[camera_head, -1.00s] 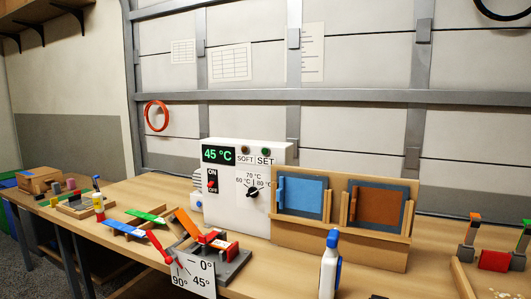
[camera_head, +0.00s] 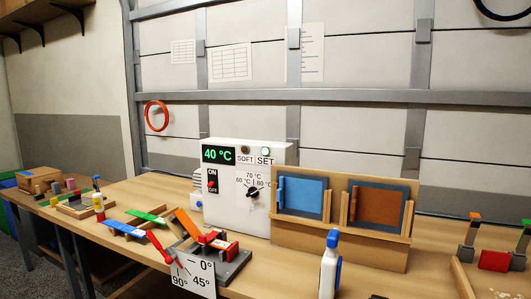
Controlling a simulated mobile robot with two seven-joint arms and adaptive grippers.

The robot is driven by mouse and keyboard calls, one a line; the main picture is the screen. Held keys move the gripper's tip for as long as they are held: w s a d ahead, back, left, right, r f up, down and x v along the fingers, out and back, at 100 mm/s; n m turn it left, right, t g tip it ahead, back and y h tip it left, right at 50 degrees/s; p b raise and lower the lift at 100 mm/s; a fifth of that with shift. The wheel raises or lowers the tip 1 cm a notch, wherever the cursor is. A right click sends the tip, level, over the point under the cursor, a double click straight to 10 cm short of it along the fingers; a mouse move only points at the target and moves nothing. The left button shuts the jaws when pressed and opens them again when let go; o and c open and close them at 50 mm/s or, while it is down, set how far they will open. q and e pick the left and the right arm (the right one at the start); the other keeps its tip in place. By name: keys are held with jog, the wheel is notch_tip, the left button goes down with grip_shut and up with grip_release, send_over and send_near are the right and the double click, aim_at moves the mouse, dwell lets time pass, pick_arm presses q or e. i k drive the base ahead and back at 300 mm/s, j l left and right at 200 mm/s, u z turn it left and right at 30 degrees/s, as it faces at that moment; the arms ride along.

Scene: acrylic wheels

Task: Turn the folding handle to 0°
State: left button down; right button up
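The folding fixture (camera_head: 232,266) stands on the bench at the lower middle, with a grey base and red and orange parts. Its red folding handle (camera_head: 158,246) sticks up and to the left from the pivot. A white angle plate (camera_head: 203,284) marked 0°, 45° and 90° is at the fixture's front; 0° is at its upper right and 90° at its lower left. The handle lies on the left, away from the 0° mark. Neither of my grippers is in view.
A white heater box (camera_head: 228,214) behind the fixture reads 40 °C. A wooden stand (camera_head: 340,246) with blue and brown panels is to its right. A white bottle (camera_head: 329,270) stands in front. Blue and green strips (camera_head: 120,229) lie at the left.

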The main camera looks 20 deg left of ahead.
aim_at(174, 224)
jog(key=u, duration=1.3)
